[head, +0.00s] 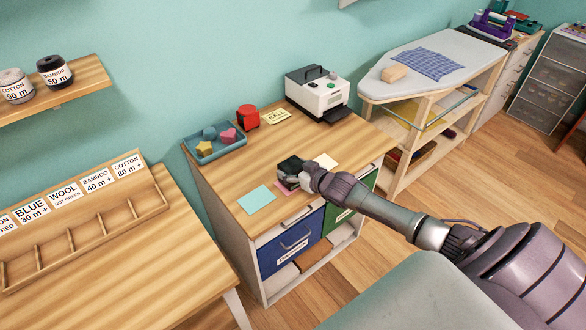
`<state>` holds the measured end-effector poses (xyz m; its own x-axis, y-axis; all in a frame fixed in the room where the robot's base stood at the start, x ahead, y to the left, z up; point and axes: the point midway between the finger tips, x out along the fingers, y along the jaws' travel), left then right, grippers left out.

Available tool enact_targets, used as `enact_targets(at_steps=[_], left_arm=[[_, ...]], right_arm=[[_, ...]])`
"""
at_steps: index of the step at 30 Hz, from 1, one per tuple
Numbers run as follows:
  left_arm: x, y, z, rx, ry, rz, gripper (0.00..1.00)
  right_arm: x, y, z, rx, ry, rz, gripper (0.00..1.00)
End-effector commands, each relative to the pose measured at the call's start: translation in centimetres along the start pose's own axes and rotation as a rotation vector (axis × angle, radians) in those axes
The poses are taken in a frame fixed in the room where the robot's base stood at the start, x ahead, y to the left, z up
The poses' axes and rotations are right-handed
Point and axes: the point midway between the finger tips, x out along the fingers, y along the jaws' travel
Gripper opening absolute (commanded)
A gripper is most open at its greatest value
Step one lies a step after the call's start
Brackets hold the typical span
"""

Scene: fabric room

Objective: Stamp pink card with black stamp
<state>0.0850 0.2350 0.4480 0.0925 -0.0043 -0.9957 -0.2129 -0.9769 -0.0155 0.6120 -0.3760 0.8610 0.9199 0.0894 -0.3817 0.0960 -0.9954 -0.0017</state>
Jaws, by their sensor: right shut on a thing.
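The pink card (284,188) lies on the wooden cabinet top, mostly hidden beneath my right gripper. My right gripper (289,173) reaches in from the right and is shut on a dark thing that looks like the black stamp. The gripper's fingers hide most of the stamp. It is over the pink card; I cannot tell whether the stamp touches it. My left gripper is not in view.
A light blue card (257,199) lies left of the pink card, and a pale yellow card (326,161) lies to its right. Behind are a blue tray (218,154) of colored shapes, a red object (248,117), a small sign (277,117) and a white machine (318,94).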

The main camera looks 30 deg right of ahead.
Motion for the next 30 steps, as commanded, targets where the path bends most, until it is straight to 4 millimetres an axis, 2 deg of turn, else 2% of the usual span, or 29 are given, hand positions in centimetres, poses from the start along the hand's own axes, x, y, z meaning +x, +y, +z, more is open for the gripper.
enact_targets(at_steps=[30], left_arm=[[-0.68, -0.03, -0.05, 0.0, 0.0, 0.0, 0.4]], right_arm=[[-0.02, -0.02, 0.4, 0.001, -0.008, 0.001, 0.35]])
